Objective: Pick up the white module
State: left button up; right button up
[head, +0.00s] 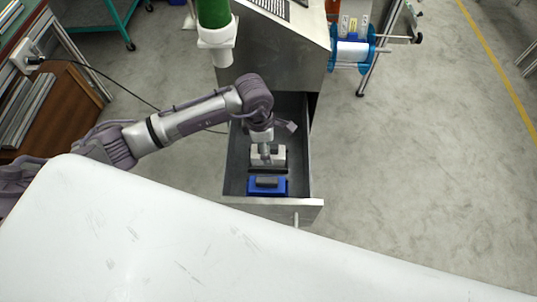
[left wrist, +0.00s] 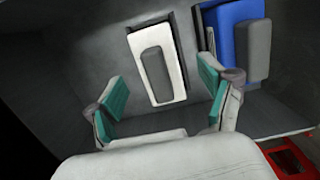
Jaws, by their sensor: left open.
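The white module (head: 281,152) lies in the open drawer (head: 303,170), behind the blue module. In the left wrist view the white module (left wrist: 148,37) has a grey raised block on top and sits tilted in the picture. My left gripper (head: 265,156) reaches down into the drawer over the white module and hides part of it in the head view. In the left wrist view my left gripper (left wrist: 162,84) is open, its teal-padded fingers apart toward either side of the module's near end. Nothing is between the pads. My right gripper is not in view.
A blue module (head: 266,188) with a grey block lies near the drawer front, close to the right finger in the left wrist view (left wrist: 229,22). The drawer walls surround both modules. A metal cabinet (head: 285,50) stands behind. Grey floor (head: 420,170) is clear at right.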

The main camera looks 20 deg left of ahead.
pick_arm(q)
notch_tip(320, 180, down, 5)
jog(key=shift+w+d+r, duration=0.15)
jog(key=shift+r, duration=0.05)
jog(key=c, duration=1.4)
